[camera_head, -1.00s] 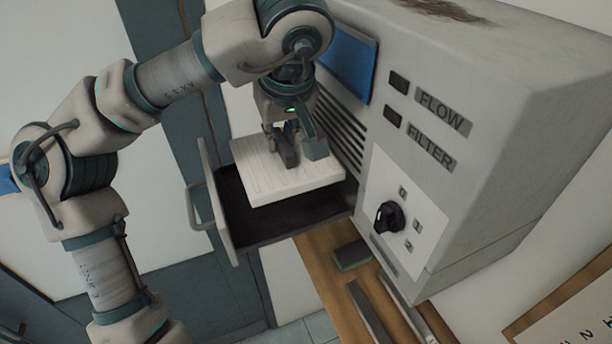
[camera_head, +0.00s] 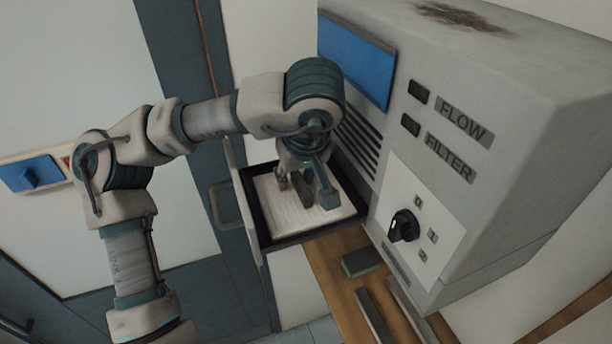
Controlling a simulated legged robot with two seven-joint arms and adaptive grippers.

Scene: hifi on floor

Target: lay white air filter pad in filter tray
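The white air filter pad (camera_head: 335,208) lies flat inside the filter tray, with the tray's dark rim around it on the sides that show. The filter tray (camera_head: 258,222) is a dark drawer pulled out from the grey machine, with a handle on its front. My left gripper (camera_head: 305,195) points down over the middle of the pad, with its fingertips at or very near the top face. The fingers hide part of the pad, and I cannot tell whether they grip it. My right gripper is not in view.
The grey machine (camera_head: 480,90) stands right of the tray, with a blue panel (camera_head: 355,62) and a black dial (camera_head: 404,226). A green-and-black block (camera_head: 361,262) and bars (camera_head: 374,318) lie on the wooden surface below. A pale wall is behind my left arm.

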